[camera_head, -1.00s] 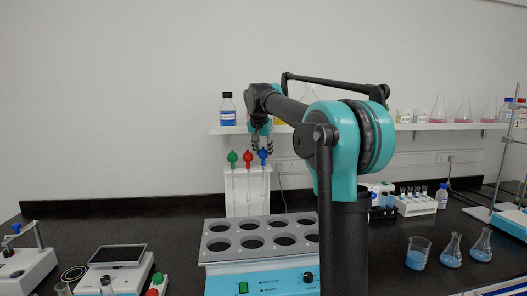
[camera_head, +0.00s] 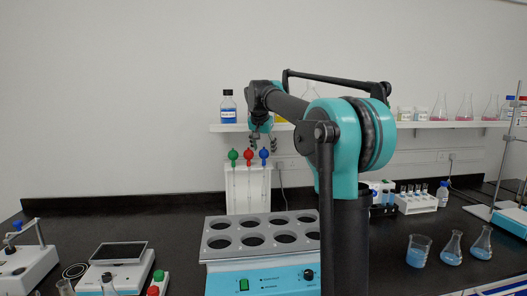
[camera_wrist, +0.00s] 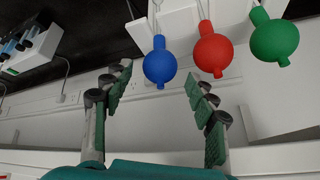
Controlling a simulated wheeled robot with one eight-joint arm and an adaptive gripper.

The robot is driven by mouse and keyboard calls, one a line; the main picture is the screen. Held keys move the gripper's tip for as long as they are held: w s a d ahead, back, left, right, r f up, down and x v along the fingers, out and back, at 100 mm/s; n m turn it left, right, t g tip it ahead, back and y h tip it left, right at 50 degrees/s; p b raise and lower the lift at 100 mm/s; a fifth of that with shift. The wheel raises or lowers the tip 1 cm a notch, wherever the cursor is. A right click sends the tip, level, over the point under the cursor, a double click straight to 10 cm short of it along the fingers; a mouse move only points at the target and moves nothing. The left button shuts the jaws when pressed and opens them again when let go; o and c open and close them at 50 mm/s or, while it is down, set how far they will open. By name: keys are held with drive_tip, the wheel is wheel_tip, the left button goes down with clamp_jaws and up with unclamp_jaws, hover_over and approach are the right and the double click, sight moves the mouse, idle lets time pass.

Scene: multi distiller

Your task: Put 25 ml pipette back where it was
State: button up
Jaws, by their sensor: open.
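Three pipettes with a green bulb (camera_head: 233,155), a red bulb (camera_head: 248,154) and a blue bulb (camera_head: 264,154) stand upright side by side in a white rack (camera_head: 247,190) at the back of the bench. No volume marks can be read, so I cannot tell which is the 25 ml one. My gripper (camera_head: 264,144) is open and empty just above the blue bulb. In the wrist view the blue bulb (camera_wrist: 160,65) lies between and a little beyond the spread fingertips, apart from both. The red bulb (camera_wrist: 213,53) and green bulb (camera_wrist: 274,40) are to its right.
A wall shelf (camera_head: 445,125) with bottles and flasks runs behind my arm. A blue multi-hole unit (camera_head: 233,251) stands in front of the rack. A tube rack (camera_head: 415,203) and flasks of blue liquid are at the right. A balance (camera_head: 118,254) is at the left.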

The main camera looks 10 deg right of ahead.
drive_tip(key=s+a, duration=0.3)
drive_tip(key=s, duration=0.9)
drive_tip(key=shift+a+r, duration=0.35)
drive_tip(key=shift+r, duration=0.1)
